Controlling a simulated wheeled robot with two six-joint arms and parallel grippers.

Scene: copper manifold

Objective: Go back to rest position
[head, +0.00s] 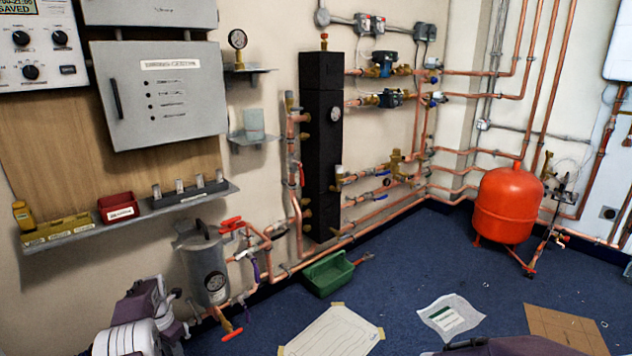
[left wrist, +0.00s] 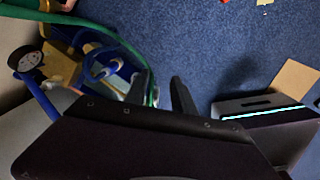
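My left gripper (left wrist: 162,88) shows in the left wrist view, with its two dark fingers apart and nothing seen between them. Blue floor and a bundle of green and blue hoses (left wrist: 95,60) lie beyond the fingertips. In the head view my left arm comes in at the lower left, in front of the wall and near the grey metal canister (head: 206,268). Its fingers are hard to make out there. My right gripper is not in view; a dark part at the bottom edge of the head view seems to be mine.
A green bin (head: 328,273) stands on the floor by the pipes. A red tank (head: 506,206) stands at the right. A shelf (head: 130,218) with a red bin (head: 118,207) runs along the left wall. Paper sheets (head: 335,335) and a brown board (head: 566,330) lie on otherwise open floor.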

